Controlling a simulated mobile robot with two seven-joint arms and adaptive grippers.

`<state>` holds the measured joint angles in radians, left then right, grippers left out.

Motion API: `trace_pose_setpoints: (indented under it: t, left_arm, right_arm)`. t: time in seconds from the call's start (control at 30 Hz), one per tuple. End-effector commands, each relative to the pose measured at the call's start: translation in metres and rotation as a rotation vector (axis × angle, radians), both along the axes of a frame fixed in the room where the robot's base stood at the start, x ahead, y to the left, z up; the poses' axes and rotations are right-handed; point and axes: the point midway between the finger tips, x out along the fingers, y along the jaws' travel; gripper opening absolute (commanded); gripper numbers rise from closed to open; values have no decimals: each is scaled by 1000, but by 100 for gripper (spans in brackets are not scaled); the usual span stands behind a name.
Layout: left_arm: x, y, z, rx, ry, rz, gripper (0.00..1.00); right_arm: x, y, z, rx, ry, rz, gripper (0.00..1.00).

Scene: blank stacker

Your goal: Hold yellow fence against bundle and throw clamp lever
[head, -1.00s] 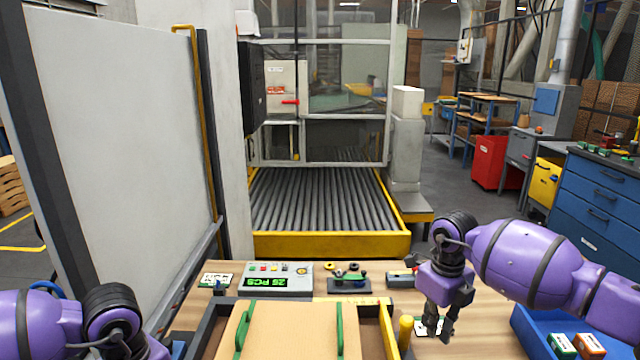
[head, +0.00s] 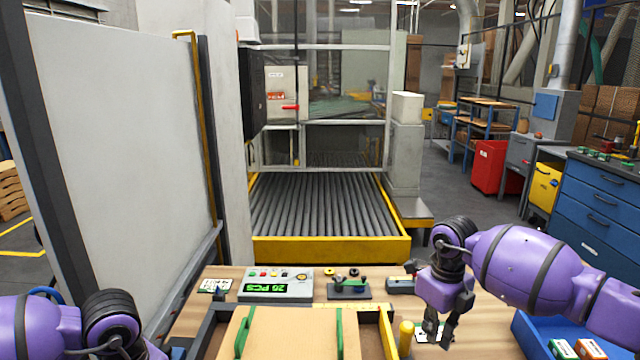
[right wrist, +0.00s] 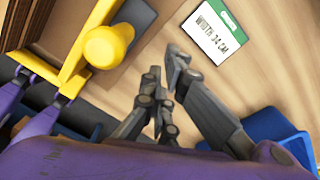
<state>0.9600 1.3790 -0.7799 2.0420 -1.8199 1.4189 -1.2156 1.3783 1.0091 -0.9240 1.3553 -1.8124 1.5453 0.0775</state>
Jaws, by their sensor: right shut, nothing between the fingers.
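The bundle (head: 262,335) is a tan cardboard stack with green straps (head: 339,332), in a tray at the bottom centre of the head view. A yellow strip (head: 350,306) runs along the tray's back edge. A yellow knob (head: 406,336) stands at the tray's right side; it is large in the right wrist view (right wrist: 108,46), next to a yellow bar (right wrist: 72,84) that looks like the fence. My right gripper (head: 438,340) is shut and empty, right of the knob and apart from it. My left gripper (head: 122,346) is mostly cut off; its fingers are hidden. I cannot make out the clamp lever for certain.
A control box (head: 275,285) with a green display and a small black-knobbed fixture (head: 348,288) stand behind the tray. A width card (right wrist: 212,38) lies on the bench under my right gripper. A blue bin (head: 535,335) with small boxes is at right.

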Motion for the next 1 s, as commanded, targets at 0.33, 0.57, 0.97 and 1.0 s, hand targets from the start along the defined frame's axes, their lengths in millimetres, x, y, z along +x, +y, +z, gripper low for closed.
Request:
trace_pose_setpoints:
  t: [0.33,0.57,0.97,1.0]
  left_arm:
    - [1,0,5,0,-6,0,0]
    - [2,0,8,-1,-9,0,0]
    - [3,0,12,0,-14,0,0]
    - [3,0,13,0,-14,0,0]
  right_arm:
    - [0,17,1,0,-1,1,0]
    - [0,29,1,0,-1,2,0]
    - [0,50,0,2,0,2,0]
    - [0,52,0,1,0,2,0]
